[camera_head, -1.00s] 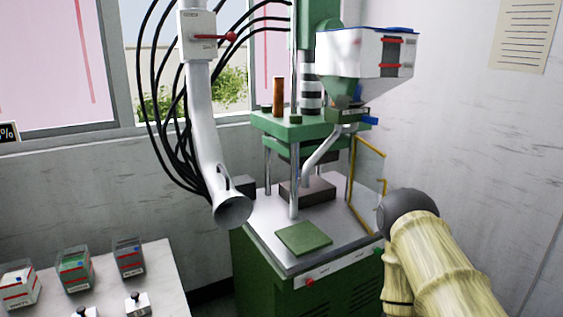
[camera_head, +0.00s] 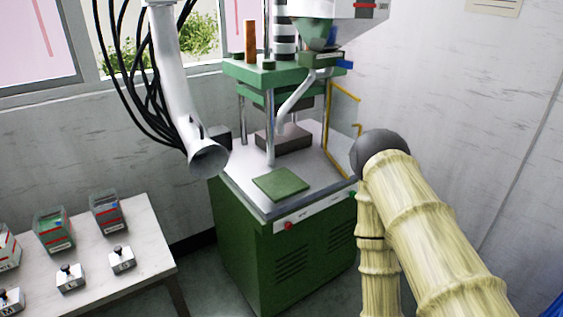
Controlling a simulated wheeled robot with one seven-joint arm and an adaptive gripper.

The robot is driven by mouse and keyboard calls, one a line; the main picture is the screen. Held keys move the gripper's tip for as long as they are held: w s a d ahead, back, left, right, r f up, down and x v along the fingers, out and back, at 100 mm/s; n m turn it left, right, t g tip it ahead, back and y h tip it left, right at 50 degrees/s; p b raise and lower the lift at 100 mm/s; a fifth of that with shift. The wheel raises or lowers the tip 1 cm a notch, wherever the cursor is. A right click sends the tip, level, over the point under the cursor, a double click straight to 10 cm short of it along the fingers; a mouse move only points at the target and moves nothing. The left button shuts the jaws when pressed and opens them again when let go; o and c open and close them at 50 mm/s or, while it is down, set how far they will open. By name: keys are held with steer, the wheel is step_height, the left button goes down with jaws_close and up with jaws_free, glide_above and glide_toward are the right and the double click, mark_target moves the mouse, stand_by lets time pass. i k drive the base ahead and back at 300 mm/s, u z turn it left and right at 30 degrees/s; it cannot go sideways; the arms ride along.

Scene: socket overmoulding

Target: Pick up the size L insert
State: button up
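Three small light metal blocks with black knobs stand in a row on the white table (camera_head: 150,262) at lower left. They are the right block (camera_head: 122,262), the middle block (camera_head: 70,281) and the left block (camera_head: 10,301), which is partly cut off by the frame. Each has a dark letter on its front, too small to read surely, so I cannot tell which is the size L insert. My arm shows at right, bent, with its pale ridged links. My gripper is out of view.
Clear bins stand behind the blocks: a dark one (camera_head: 107,213), a green one (camera_head: 53,232) and a cut-off one (camera_head: 6,250). A green press (camera_head: 275,255) with a green pad (camera_head: 281,184) stands at centre. A white extraction duct (camera_head: 178,90) hangs above.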

mark_target(69, 277)
steer(key=u, duration=1.35)
steer(key=k, duration=0.45)
steer(key=u, duration=0.8)
steer(key=i, duration=0.75)
steer(key=z, duration=0.15)
